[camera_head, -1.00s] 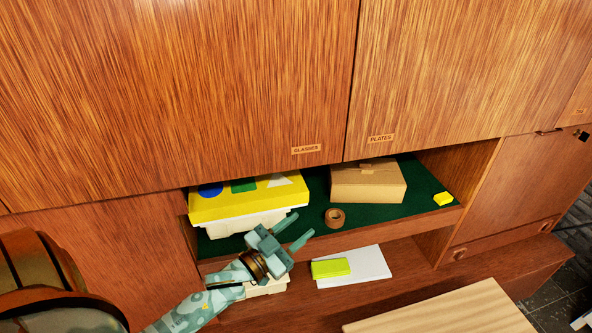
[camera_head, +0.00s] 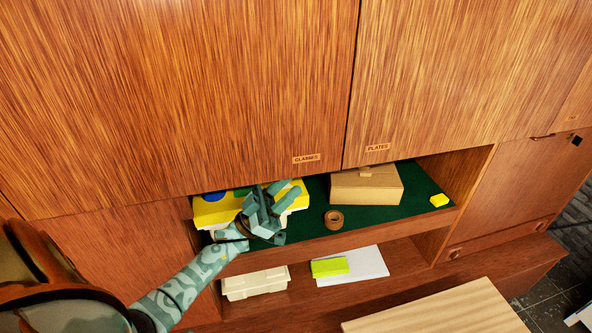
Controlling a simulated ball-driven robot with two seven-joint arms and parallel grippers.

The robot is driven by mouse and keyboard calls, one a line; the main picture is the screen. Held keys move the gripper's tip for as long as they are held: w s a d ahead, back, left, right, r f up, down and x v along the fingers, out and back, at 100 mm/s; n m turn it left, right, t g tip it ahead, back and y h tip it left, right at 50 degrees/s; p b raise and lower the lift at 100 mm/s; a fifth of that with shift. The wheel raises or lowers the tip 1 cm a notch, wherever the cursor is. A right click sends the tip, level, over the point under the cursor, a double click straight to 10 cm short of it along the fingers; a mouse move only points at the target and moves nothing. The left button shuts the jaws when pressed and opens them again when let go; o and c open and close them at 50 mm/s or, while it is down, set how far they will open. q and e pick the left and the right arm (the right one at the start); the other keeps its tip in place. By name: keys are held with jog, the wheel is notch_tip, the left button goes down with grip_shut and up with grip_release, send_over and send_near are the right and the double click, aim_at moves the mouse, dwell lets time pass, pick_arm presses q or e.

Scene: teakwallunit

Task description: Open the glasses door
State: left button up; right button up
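The glasses door (camera_head: 180,90) is a large teak panel at the upper left, with a small "GLASSES" label (camera_head: 306,158) near its lower right corner. It is shut, and its lower edge hangs over the open niche. My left gripper (camera_head: 272,198) is just below that lower edge, in front of the yellow box in the niche. Its fingers point up and to the right and look spread apart, with nothing seen between them. I cannot tell whether it touches the door. My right gripper is not in view.
The plates door (camera_head: 450,75) is shut beside it. The green-lined niche holds a yellow-lidded box (camera_head: 210,212), a cardboard box (camera_head: 366,188), a tape roll (camera_head: 333,220) and a yellow block (camera_head: 439,200). Below are a cream tray (camera_head: 255,284) and white paper (camera_head: 369,263). A wooden top (camera_head: 440,312) juts in front.

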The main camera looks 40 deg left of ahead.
aim_at(303, 174)
pick_arm(q)
jog(key=shift+p+x, duration=0.35)
jog(key=shift+x, duration=1.2)
grip_shut()
jog(key=shift+d+f, duration=0.1)
